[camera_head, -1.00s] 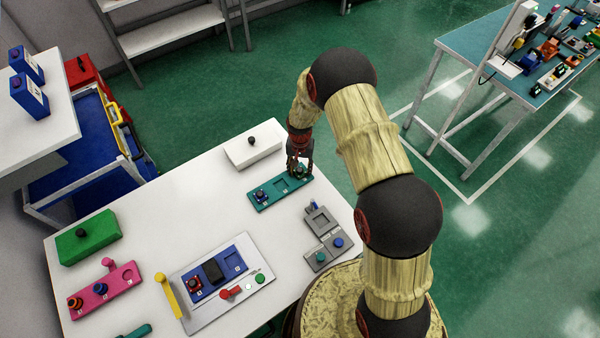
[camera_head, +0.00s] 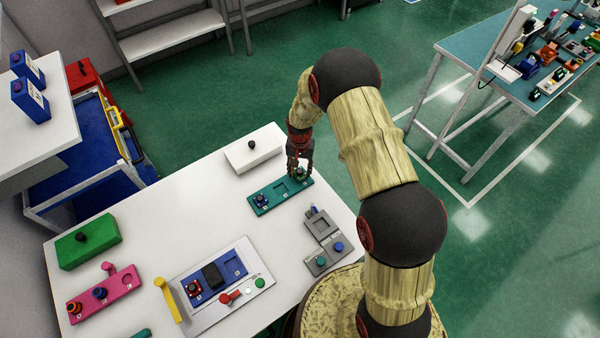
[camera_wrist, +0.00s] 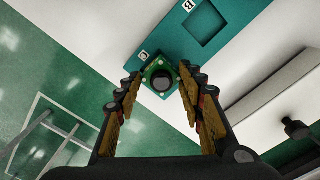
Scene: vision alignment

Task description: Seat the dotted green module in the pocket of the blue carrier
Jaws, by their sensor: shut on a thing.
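The dotted green module (camera_wrist: 160,73) shows in the wrist view as a green square with pale dots and a dark round knob. My gripper (camera_wrist: 159,84) is shut on it, one finger on each side of the knob. In the head view my gripper (camera_head: 300,172) is at the right end of the teal carrier (camera_head: 266,201). Whether the module is clear of the carrier I cannot tell. The blue carrier (camera_head: 239,273) lies on a pale plate nearer the front.
A white box with a dark knob (camera_head: 254,152) stands behind the teal carrier. A grey fixture (camera_head: 322,228) is to its front right. The table centre is clear.

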